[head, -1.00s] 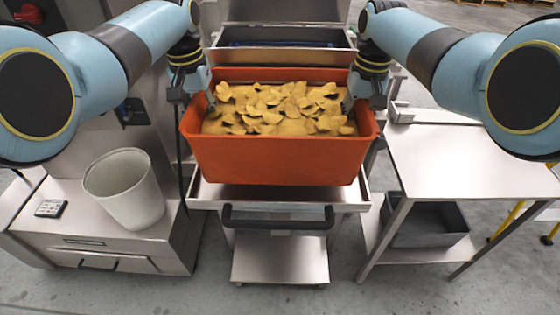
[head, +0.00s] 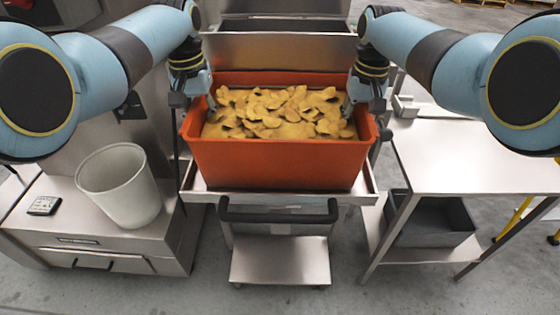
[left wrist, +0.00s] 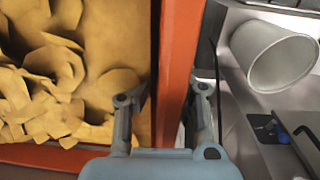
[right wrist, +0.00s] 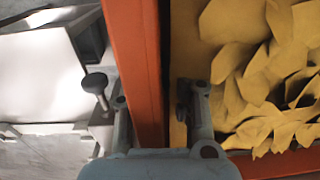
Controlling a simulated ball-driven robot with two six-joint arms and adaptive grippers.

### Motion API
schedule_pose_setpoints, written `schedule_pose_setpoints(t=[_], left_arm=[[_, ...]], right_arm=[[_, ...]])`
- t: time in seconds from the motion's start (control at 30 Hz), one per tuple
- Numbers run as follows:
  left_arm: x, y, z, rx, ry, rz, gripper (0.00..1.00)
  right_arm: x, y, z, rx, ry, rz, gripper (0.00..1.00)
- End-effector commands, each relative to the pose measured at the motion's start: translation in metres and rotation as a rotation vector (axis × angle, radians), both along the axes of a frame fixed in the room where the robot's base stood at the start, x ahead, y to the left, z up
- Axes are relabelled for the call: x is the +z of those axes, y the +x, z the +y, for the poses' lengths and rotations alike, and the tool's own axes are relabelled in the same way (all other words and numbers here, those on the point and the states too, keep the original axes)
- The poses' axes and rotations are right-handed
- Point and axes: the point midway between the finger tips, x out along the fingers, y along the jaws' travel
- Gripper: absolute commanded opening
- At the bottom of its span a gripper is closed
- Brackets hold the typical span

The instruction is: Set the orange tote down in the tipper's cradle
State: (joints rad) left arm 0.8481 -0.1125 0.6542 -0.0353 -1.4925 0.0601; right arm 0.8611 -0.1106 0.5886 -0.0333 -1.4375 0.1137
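The orange tote (head: 278,163), full of yellow-brown chip-like pieces (head: 280,112), is level between my arms. My left gripper (head: 203,97) straddles its left wall, one finger inside and one outside, as the left wrist view (left wrist: 165,105) shows. My right gripper (head: 358,97) straddles the right wall the same way in the right wrist view (right wrist: 152,105). Both look shut on the walls. Directly below the tote is a steel tray with raised side lips (head: 368,188), which looks like the cradle. The tote hides most of it; I cannot tell if they touch.
A black handle bar (head: 278,212) and lower steel plate (head: 280,262) are in front below the tray. A steel box with an open lid (head: 280,45) stands behind. A pale bin (head: 122,188) stands on the left cabinet. The steel table (head: 470,165) at right has free room.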

Motion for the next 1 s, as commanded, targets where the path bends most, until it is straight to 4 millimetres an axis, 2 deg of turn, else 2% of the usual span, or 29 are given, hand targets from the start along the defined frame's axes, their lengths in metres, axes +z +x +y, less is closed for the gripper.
schedule_pose_setpoints(t=[0.03,0.1,0.23,0.57,0.67,1.0], left_arm=[[-0.005,0.001,0.001,0.001,0.001,-0.003,0.0],[-0.003,0.0,0.001,0.001,0.001,0.0,0.12],[-0.002,0.0,0.001,0.001,0.001,-0.001,0.29],[0.002,0.0,0.0,0.0,0.0,0.0,0.29],[0.014,0.001,0.001,0.0,0.0,-0.003,0.29],[0.088,0.001,0.004,0.0,0.0,-0.003,0.29]], right_arm=[[-0.005,0.001,-0.001,-0.001,-0.001,-0.002,0.0],[-0.003,0.0,-0.001,-0.001,-0.001,0.0,0.12],[-0.002,0.0,-0.001,0.0,-0.001,0.0,0.29],[-0.003,0.0,0.0,0.0,0.0,0.0,0.29],[-0.003,0.0,0.0,0.0,0.0,0.0,0.29],[-0.003,0.0,0.0,0.0,0.0,0.0,0.29]])
